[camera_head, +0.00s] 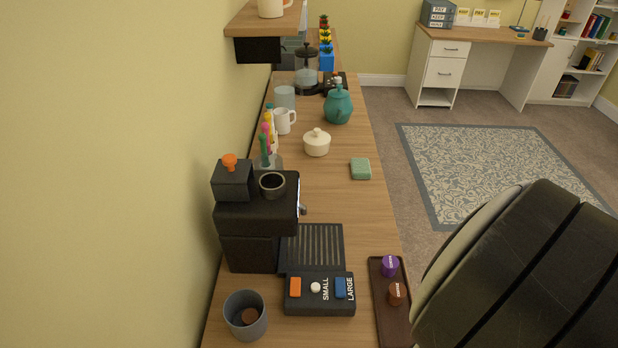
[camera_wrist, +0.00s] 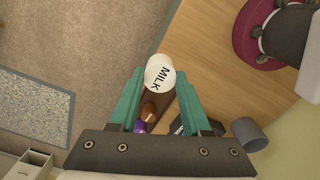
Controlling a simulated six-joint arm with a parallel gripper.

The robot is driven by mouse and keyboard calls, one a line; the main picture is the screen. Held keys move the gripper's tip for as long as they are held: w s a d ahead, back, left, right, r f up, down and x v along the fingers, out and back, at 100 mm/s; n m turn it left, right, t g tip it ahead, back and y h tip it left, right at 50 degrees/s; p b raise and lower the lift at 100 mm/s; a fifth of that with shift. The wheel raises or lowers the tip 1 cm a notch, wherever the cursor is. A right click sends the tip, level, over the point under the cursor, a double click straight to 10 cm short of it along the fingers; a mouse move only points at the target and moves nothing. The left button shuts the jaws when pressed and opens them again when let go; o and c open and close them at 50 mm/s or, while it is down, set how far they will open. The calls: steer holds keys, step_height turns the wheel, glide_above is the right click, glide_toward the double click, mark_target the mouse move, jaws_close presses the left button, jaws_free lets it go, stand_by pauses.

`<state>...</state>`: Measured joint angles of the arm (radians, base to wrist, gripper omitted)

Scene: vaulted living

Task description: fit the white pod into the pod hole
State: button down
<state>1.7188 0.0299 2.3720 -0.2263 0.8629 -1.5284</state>
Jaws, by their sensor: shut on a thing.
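The white pod (camera_wrist: 160,73), with MILK written on it, is between the teal fingers of my gripper (camera_wrist: 159,84) in the wrist view. My gripper is shut on it and holds it above the dark pod tray. The black coffee machine (camera_head: 257,215) stands on the counter at the left in the head view. A round black-rimmed opening (camera_head: 272,185) on its top looks like the pod hole. My gripper and the white pod do not show in the head view, where a dark part of my arm fills the lower right.
The dark tray (camera_head: 389,325) holds a purple pod (camera_head: 390,265) and a brown pod (camera_head: 396,293). A button box (camera_head: 320,294) and a grey cup (camera_head: 245,315) are near the machine. An orange knob (camera_head: 229,161) rises beside the opening. A shelf (camera_head: 262,20) overhangs farther back.

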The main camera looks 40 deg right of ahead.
steer(key=w+d+r+n, duration=0.8)
steer(key=w+d+r, duration=0.15)
steer(key=w, duration=0.25)
steer(key=w+r+n, duration=0.3)
steer(key=w, duration=0.4)
steer(key=w+r+n, duration=0.3)
steer(key=w+r, duration=0.1)
steer(key=w, duration=0.3)
steer(key=w+a+r+n, duration=0.4)
steer(key=w+a+r, duration=0.1)
steer(key=w, duration=0.4)
steer(key=shift+w+a+f, duration=1)
steer(key=shift+w+f, duration=0.75)
steer(key=shift+f, duration=0.05)
steer(key=shift+w+a+f, duration=0.95)
steer(key=shift+w+f, duration=0.75)
steer(key=shift+f, duration=0.1)
steer(key=shift+w+a+f, duration=1)
steer(key=shift+w+f, duration=0.75)
steer(key=shift+f, duration=0.05)
steer(key=shift+f, duration=0.15)
steer(key=shift+c, duration=1.8)
jaws_free()
